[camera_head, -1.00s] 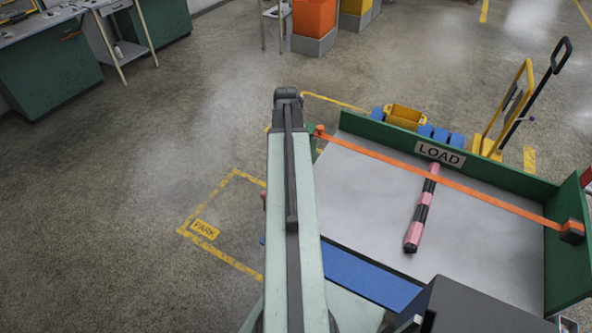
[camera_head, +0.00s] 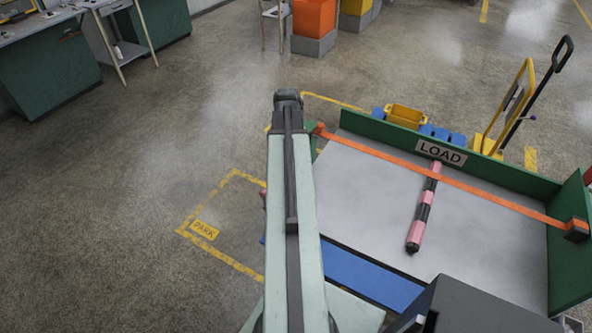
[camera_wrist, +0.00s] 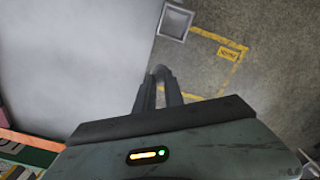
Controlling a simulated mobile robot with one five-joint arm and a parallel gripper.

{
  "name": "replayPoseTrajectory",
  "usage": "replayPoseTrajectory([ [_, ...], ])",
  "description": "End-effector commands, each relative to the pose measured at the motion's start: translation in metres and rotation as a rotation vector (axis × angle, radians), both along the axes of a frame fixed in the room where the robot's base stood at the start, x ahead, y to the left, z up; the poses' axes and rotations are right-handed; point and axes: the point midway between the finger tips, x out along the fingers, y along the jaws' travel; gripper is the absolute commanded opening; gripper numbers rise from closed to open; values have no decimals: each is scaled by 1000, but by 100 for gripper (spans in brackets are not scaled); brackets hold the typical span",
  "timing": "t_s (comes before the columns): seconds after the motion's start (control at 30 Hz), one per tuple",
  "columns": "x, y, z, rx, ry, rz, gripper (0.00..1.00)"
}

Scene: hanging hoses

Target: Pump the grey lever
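My gripper (camera_wrist: 160,80) shows in the wrist view as two dark fingers whose tips come together, with no object seen between them. In the head view, its dark end (camera_head: 287,97) is at the far end of my pale arm, left of the load platform (camera_head: 365,215). I cannot make out the grey lever for certain; my arm may hide it. A square grey piece (camera_wrist: 175,22) lies beyond my fingertips in the wrist view, apart from them in the picture.
A yellow cart (camera_head: 510,105) with a black handle stands behind the platform, near a yellow bin (camera_head: 406,115). A yellow PARK marking (camera_head: 205,229) is on the floor to the left. Green benches (camera_head: 45,75) stand far left. The floor between is clear.

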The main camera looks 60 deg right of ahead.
Motion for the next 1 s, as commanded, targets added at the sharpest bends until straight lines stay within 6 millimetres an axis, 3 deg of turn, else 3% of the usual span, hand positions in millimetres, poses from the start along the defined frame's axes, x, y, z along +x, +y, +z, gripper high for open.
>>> replayPoseTrajectory([
  [0.6,-1,13,-29,-2,0,0,13],
  [1.0,-1,15,-30,-1,0,-1,13],
])
